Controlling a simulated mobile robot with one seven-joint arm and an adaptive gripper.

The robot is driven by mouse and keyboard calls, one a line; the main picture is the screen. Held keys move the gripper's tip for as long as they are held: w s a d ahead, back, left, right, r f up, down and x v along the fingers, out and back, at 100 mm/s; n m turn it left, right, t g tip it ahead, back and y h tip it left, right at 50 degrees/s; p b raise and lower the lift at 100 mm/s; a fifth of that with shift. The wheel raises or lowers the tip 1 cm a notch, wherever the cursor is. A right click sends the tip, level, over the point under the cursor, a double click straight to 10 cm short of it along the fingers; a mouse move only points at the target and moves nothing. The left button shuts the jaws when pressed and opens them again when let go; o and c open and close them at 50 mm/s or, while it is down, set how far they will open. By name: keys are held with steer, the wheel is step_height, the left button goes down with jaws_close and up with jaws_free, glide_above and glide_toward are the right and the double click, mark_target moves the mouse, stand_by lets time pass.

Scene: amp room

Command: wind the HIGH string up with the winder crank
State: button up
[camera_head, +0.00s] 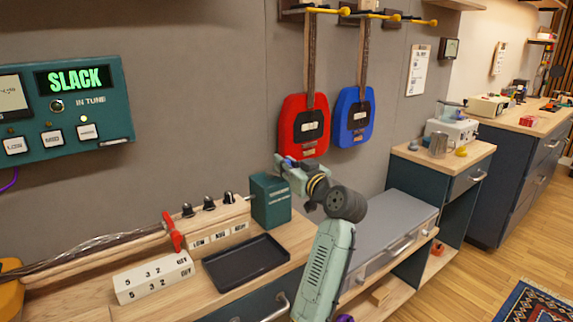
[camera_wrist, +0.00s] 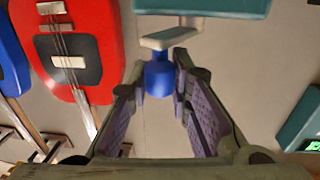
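The teal winder box (camera_head: 270,202) stands on the bench behind the black tray; part of it also shows at the top of the wrist view (camera_wrist: 205,8). A pale crank arm (camera_wrist: 168,38) with a blue handle (camera_wrist: 160,78) shows beside the box. My gripper (camera_head: 285,162) is just above the box, and in the wrist view its fingertips (camera_wrist: 160,85) flank the blue handle. I cannot tell if they touch it. In the head view my gripper hides the crank. The peg block (camera_head: 215,235) has three dark pegs labelled LOW, MID and HIGH. The tuner display (camera_head: 76,80) reads SLACK.
A black tray (camera_head: 246,262) and a white numbered block (camera_head: 153,277) lie in front of the peg block. A red lever (camera_head: 172,232) stands at its left. Red (camera_head: 304,127) and blue (camera_head: 354,118) guitars hang on the wall. A grey case (camera_head: 385,232) is to the right.

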jaws_close()
steer(key=shift+s+h, duration=0.15)
steer(key=shift+h, duration=0.15)
steer(key=shift+s+a+m+t+h, duration=0.15)
steer(key=shift+m+t+h, duration=0.2)
steer(key=shift+m+h, duration=0.2)
steer(key=shift+s+a+m+t+h, duration=0.15)
steer(key=shift+m+t+h, duration=0.2)
steer(key=shift+m+h, duration=0.15)
steer(key=shift+s+a+m+g+h+b, duration=0.3)
steer(key=shift+a+m+h, duration=0.3)
steer(key=shift+m+h, duration=1.45)
steer(key=shift+s+a+m+g+h+b, duration=0.15)
steer(key=shift+s+a+m+h, duration=0.7)
steer(key=shift+h, duration=2.15)
steer(key=shift+w+a+m+g+h+b, duration=0.15)
steer(key=shift+a+m+h+b, duration=0.2)
steer(key=shift+m+h, duration=1.9)
steer(key=shift+h, duration=0.35)
